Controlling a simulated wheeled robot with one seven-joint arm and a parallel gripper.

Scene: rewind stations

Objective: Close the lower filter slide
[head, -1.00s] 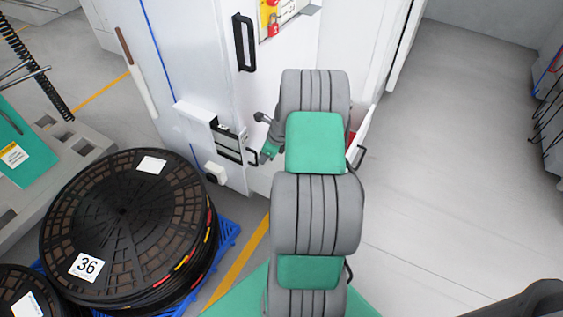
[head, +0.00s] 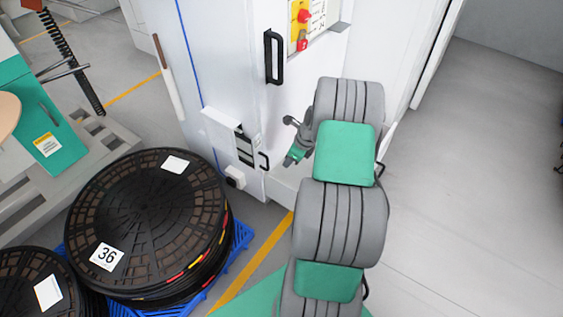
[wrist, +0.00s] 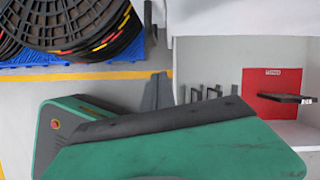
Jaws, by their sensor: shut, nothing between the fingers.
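A white box with dark slots (head: 246,146) is on the side of the white cabinet, low down in the head view. In the wrist view, my gripper (wrist: 158,77) shows shut and empty. Dark handle-like shapes (wrist: 213,92) show to its right there.
A tall black door handle (head: 273,57) and a red switch panel (head: 302,25) are above. A large black reel (head: 145,220) on a blue pallet (head: 240,238) stands at lower left. A red plate (wrist: 271,85) shows in the wrist view.

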